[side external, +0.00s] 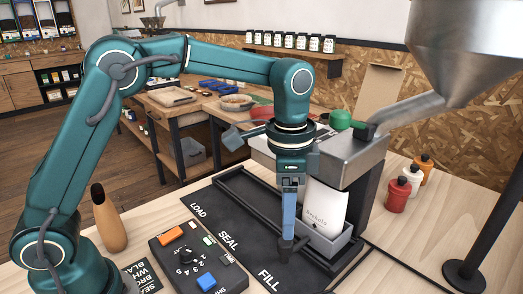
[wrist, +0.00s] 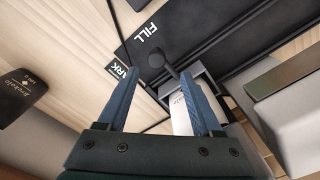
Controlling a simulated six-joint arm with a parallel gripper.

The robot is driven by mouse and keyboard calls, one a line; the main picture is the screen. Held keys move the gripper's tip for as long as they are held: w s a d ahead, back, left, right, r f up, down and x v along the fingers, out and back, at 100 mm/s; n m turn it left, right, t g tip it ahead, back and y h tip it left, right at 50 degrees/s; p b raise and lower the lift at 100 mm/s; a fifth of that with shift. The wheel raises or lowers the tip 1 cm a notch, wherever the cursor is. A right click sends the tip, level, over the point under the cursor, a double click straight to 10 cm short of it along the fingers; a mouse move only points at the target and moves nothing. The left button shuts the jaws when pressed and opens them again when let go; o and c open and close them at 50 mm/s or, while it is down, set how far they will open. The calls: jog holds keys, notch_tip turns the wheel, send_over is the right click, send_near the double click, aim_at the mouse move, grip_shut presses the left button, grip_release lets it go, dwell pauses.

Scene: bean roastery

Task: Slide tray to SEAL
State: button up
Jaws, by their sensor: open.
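The grey tray (side external: 343,246) stands at the FILL end of the dark track (side external: 228,205), with a white bag (side external: 324,208) upright in it. A dark round knob (side external: 285,249) on a short arm sticks out from the tray toward the control box. In the wrist view the knob (wrist: 156,60) lies just beyond and between the fingertips, with the tray (wrist: 190,88) behind it. My gripper (side external: 289,236) points down above the knob. Its two blue fingers (wrist: 160,74) are apart and hold nothing. Whether they touch the knob cannot be told.
SEAL (side external: 228,240) is the middle label, between LOAD and FILL. A grey machine (side external: 352,160) stands over the bag, behind the track. A control box (side external: 190,258) with buttons and a dial lies in front. Small bottles (side external: 397,194) and a black pole (side external: 495,215) stand at right.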

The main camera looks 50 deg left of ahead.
jog(key=shift+s+d+f, duration=0.15)
jog(key=shift+f, duration=2.85)
grip_shut()
jog(key=shift+r, duration=0.1)
